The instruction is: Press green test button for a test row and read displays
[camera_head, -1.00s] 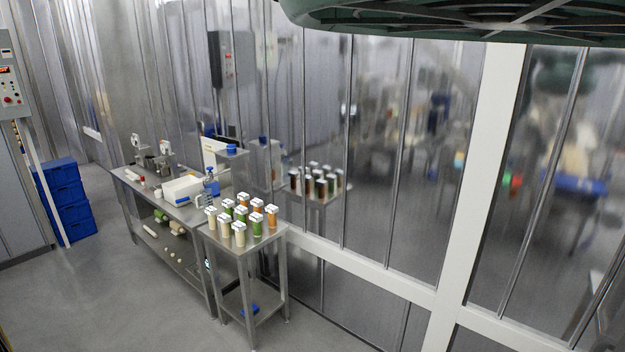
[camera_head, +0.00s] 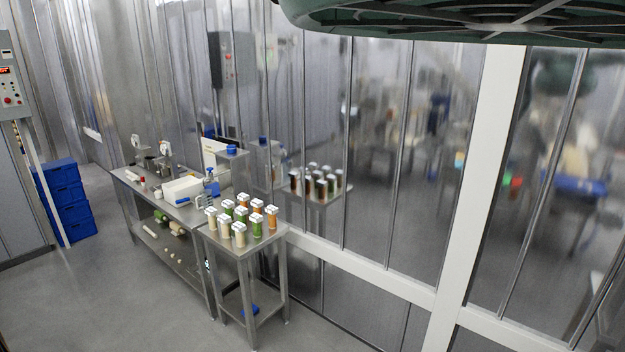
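A grey control panel (camera_head: 9,82) is at the far left edge, cut off by the frame. It has a small red-lit display (camera_head: 5,70) whose digits are too small to read. Below the display are a red button (camera_head: 8,100) and other small controls; I cannot make out a green button there. My gripper is not in view.
A steel bench (camera_head: 122,184) with devices stands against the reflective wall. A smaller steel table (camera_head: 222,243) beside it holds several white-lidded jars (camera_head: 240,233). Blue stacked crates (camera_head: 64,200) stand by the panel's post. The grey floor (camera_head: 110,300) in front is clear.

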